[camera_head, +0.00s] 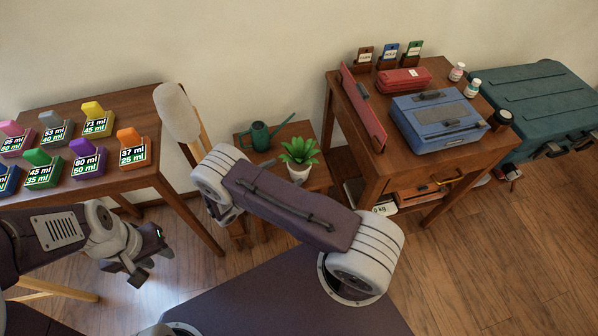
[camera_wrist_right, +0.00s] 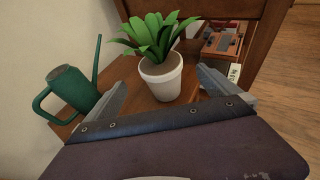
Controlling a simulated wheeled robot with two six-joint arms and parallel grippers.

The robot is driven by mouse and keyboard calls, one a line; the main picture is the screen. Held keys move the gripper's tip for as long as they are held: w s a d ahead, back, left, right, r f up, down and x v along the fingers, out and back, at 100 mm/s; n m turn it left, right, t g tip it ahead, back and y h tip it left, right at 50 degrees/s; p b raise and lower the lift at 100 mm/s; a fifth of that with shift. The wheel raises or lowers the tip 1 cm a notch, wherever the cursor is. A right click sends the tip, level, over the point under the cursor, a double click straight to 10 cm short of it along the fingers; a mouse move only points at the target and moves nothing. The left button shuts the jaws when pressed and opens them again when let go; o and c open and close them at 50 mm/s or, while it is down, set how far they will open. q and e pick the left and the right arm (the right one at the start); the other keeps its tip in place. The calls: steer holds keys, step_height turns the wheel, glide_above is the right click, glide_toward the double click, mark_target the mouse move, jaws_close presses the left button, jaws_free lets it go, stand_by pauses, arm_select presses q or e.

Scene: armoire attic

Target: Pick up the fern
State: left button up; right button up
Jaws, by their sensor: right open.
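The fern (camera_head: 299,151) is a small green leafy plant in a white pot, upright on a small wooden stand between the two tables. In the right wrist view the fern (camera_wrist_right: 160,72) stands ahead of my right gripper (camera_wrist_right: 161,78). The fingers are spread, one on each side of the pot in the picture, and nothing is held. Whether they reach the pot's depth is unclear. In the head view my right arm hides its gripper. My left gripper (camera_head: 151,260) is open and empty, low beside the left table, far from the fern.
A green watering can (camera_head: 260,134) stands left of the fern on the stand (camera_head: 297,128); it also shows in the wrist view (camera_wrist_right: 70,93). The left table (camera_head: 128,102) holds labelled colored blocks. The right desk (camera_head: 340,98) holds a blue typewriter-like case (camera_head: 440,120). A teal suitcase (camera_head: 545,95) stands far right.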

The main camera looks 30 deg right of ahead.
mark_target(295, 166)
steer(key=b+x, duration=0.1)
steer(key=x, duration=0.8)
steer(key=shift+s+r, duration=0.1)
steer(key=c, duration=2.1)
steer(key=shift+o, duration=0.2)
steer(key=shift+r, duration=0.1)
